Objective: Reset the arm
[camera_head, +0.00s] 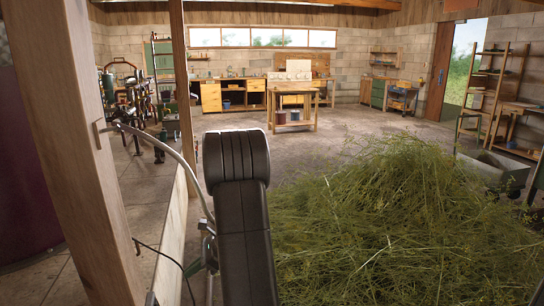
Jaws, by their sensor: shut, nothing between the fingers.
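A black, jointed part that looks like a link of my own arm (243,215) rises from the bottom edge, left of the middle. Its rounded, ribbed upper end is near the picture's centre-left. No fingers show, so my gripper is not in view. The far side of the arm part is hidden.
A large heap of cut green herb (390,235) fills the lower right. A wooden post (80,150) stands close at left, with a curved metal pipe (170,150) beside it. Open concrete floor (345,132) leads to a small wooden table (292,97) and workbenches. A grey trough (495,165) stands at right.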

